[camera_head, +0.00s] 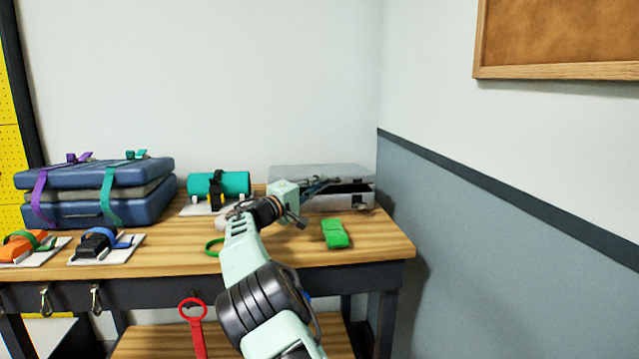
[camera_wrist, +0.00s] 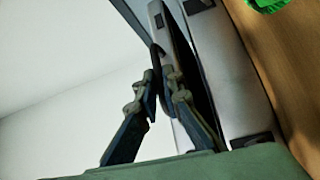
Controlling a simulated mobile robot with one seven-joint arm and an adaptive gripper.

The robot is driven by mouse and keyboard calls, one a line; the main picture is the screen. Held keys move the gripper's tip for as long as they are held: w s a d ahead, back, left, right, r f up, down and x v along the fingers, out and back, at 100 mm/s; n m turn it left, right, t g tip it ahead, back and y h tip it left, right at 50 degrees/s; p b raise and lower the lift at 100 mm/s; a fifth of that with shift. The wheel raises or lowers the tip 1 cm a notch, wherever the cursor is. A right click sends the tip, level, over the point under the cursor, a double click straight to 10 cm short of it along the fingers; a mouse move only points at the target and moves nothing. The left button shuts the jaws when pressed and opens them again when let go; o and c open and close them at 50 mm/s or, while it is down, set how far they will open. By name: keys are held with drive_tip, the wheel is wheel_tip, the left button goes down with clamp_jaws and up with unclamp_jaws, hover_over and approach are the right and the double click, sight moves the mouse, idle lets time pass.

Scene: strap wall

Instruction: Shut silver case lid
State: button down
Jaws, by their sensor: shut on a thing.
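The silver case (camera_head: 345,199) sits at the back right of the wooden table. Its lid (camera_head: 325,172) is almost down, with a dark gap along the front between lid and base. In the wrist view the lid's rim (camera_wrist: 183,138) and the case base (camera_wrist: 228,75) run steeply through the picture with that gap between them. My gripper (camera_head: 322,184) is at the front of the lid. In the wrist view its fingertips (camera_wrist: 160,83) are shut on the dark handle (camera_wrist: 156,55) at the lid's rim. The fingers partly hide the rim.
A green folded strap (camera_head: 335,234) lies in front of the case, close to my arm. A teal roll (camera_head: 230,183) on a white stand is left of it. Stacked blue cases (camera_head: 95,190) stand farther left. A wall rises close on the right.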

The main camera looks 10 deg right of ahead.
drive_tip(key=c, duration=2.5)
unclamp_jaws()
drive_tip(key=shift+w+f, duration=0.2)
drive_tip(key=shift+f, duration=0.05)
drive_tip(key=shift+o, duration=0.8)
drive_tip(key=shift+w+f, duration=0.25)
drive_tip(key=shift+s+r, duration=0.1)
drive_tip(key=shift+r, duration=0.1)
drive_tip(key=v, duration=1.2)
